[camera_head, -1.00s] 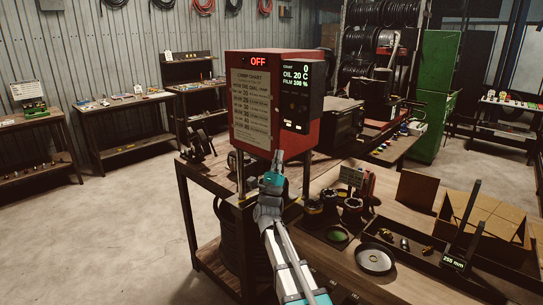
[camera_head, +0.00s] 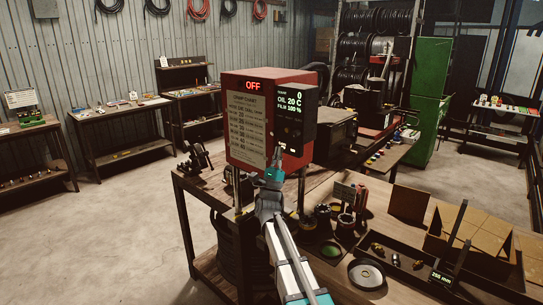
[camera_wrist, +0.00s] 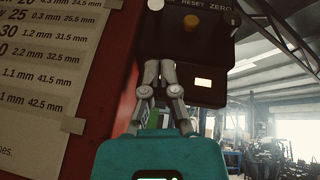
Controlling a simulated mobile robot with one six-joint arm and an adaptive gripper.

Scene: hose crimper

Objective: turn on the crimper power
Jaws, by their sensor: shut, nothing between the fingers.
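The crimper (camera_head: 243,124) is a red box on posts on the workbench, with a lit red OFF sign (camera_head: 254,86) and a paper crimp chart (camera_head: 247,130) on its front. Its black control panel (camera_head: 294,112) reads 0, OIL 20 C and FILM 100 %. Contact cannot be told.
On the bench right of the crimper are dark round dies (camera_head: 345,225), a round dish (camera_head: 366,273), a tray with fittings (camera_head: 396,260) and a cardboard box (camera_head: 470,240). A green cabinet (camera_head: 436,95) stands behind. Floor to the left is clear.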

